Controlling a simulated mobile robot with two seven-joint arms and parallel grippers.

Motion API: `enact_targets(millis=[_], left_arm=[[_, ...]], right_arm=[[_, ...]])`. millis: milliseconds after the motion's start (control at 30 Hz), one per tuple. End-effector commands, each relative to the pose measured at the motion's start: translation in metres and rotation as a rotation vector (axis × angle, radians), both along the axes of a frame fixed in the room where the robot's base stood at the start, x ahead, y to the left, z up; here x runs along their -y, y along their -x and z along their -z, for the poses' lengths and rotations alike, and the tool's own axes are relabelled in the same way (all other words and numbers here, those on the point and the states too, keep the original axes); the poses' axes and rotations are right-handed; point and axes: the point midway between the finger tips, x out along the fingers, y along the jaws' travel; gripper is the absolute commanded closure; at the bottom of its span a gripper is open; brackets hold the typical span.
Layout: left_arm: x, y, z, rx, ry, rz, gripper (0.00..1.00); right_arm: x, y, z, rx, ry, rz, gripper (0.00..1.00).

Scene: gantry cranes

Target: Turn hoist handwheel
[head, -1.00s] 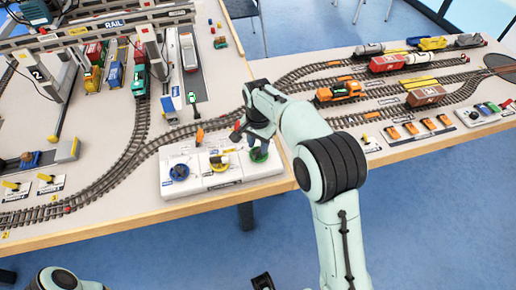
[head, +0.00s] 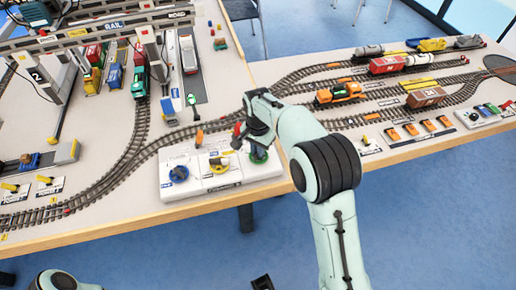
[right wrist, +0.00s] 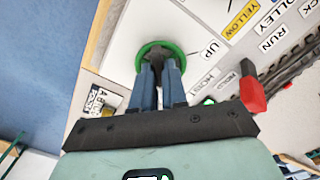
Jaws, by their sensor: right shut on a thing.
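The hoist handwheel is a green wheel (head: 260,157) at the right end of a white control box (head: 225,183). In the right wrist view its green rim (right wrist: 160,44) shows around my fingertips, next to labels reading UP and HOIST. My right gripper (right wrist: 160,68) reaches down into the wheel, its two blue-grey fingers close together and shut on its middle. The fingers hide the wheel's hub. In the head view my right gripper (head: 252,143) covers part of the wheel. My left gripper is not clearly seen.
A blue knob (head: 178,174) and a yellow knob (head: 219,163) sit left on the same box. A red-handled lever (right wrist: 252,95) stands close beside my right gripper. Model tracks with an orange locomotive (head: 338,92) run behind. The table's front edge is near the box.

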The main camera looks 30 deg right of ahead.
Motion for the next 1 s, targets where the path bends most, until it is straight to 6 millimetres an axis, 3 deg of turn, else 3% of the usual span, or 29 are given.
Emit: enact_targets(millis=[267, 1000], left_arm=[[0.000, -0.003, -0.010, 0.003, 0.000, 0.000, 1.00], [0.000, -0.011, -0.036, 0.013, 0.000, 0.000, 1.00]], right_arm=[[0.001, 0.000, -0.002, 0.001, -0.001, -0.132, 1.00], [0.003, 0.001, -0.002, 0.002, 0.001, -0.718, 1.00]])
